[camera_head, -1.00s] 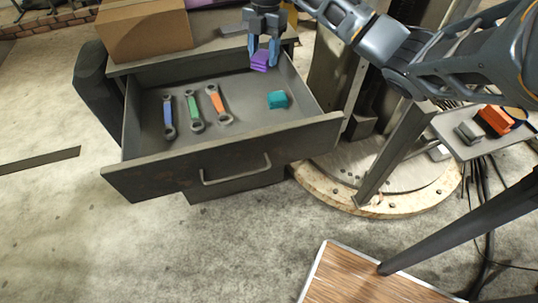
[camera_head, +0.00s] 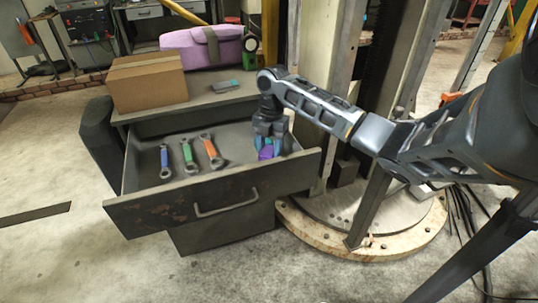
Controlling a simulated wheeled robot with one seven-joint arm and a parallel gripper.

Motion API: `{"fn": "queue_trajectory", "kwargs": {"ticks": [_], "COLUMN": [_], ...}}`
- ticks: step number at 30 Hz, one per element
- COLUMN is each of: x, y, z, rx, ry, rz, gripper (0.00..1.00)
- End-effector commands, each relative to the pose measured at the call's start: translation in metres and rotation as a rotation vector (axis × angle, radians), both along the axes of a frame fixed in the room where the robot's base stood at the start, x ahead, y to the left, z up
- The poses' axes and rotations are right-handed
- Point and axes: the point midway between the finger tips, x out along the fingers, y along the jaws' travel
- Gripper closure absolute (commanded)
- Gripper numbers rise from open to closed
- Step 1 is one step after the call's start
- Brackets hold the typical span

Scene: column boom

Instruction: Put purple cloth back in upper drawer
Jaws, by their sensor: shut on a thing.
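The upper drawer (camera_head: 180,212) is pulled open. My gripper (camera_head: 268,148) points down inside its right part, its blue fingers shut on the purple cloth (camera_head: 265,154). The cloth is low in the drawer; I cannot tell if it touches the drawer floor. The teal cloth is mostly hidden behind my gripper and the purple cloth.
Blue (camera_head: 165,161), green (camera_head: 188,156) and orange (camera_head: 211,152) wrenches lie in the drawer's left and middle. A cardboard box (camera_head: 147,82), a purple bag (camera_head: 200,46) and a small grey-teal item (camera_head: 225,86) are on the cabinet top. A column base stands at right.

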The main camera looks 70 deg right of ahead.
Motion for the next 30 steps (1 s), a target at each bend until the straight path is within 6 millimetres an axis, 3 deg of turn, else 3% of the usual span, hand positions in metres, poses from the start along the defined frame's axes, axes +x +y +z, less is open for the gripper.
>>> {"fn": "queue_trajectory", "kwargs": {"ticks": [6,17,18,26,30], "x": [0.0,0.0,0.0,0.0,0.0], "y": [0.0,0.0,0.0,0.0,0.0], "z": [-0.027,-0.033,-0.033,-0.033,-0.032], "rx": [0.0,0.0,0.0,0.0,0.0], "ry": [0.002,0.001,0.001,0.001,0.001], "rz": [-0.001,-0.001,-0.001,-0.001,-0.001], "gripper": [0.81,0.81,0.51,0.27,0.27]}}
